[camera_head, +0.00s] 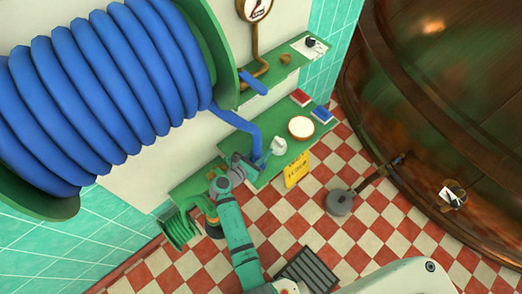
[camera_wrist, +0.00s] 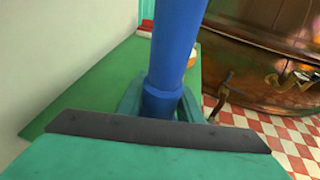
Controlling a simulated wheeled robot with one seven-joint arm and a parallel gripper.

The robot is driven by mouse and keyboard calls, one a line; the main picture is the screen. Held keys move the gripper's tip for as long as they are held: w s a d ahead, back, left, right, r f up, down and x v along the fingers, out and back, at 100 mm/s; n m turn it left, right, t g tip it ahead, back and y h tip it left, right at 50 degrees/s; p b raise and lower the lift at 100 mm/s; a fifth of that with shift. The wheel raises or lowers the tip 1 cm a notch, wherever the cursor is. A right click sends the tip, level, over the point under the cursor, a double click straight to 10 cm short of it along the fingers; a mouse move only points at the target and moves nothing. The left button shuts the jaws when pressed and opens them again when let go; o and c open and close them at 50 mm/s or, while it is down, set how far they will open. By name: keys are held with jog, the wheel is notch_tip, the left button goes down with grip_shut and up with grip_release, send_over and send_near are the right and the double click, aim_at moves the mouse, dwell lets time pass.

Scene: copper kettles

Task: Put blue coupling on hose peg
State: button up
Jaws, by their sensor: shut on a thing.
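The blue coupling (camera_wrist: 163,103) is the thick blue end of the hose. In the wrist view it stands between the fingers of my gripper (camera_wrist: 160,108), which is shut on it. In the head view the blue hose (camera_head: 235,121) runs from the big reel down to my gripper (camera_head: 257,163), over the lower green shelf. The coupling is partly hidden there by the gripper. A short blue rod (camera_head: 253,82) sticks out by the upper green shelf, above and apart from my gripper. I cannot tell if this is the hose peg.
The big hose reel (camera_head: 225,50) fills the upper left. The lower shelf (camera_head: 262,178) carries a white cup (camera_head: 279,146), a round white-topped thing (camera_head: 301,127) and small boxes; a yellow sign (camera_head: 297,170) is at its edge. A copper kettle (camera_head: 430,110) stands right.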

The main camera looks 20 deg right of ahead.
jog(key=shift+w+f, duration=0.1)
jog(key=shift+f, duration=0.3)
jog(key=o, duration=1)
jog(key=shift+o, duration=0.2)
jog(key=shift+a, duration=0.1)
jog(key=v, duration=1.1)
jog(key=shift+r, duration=0.15)
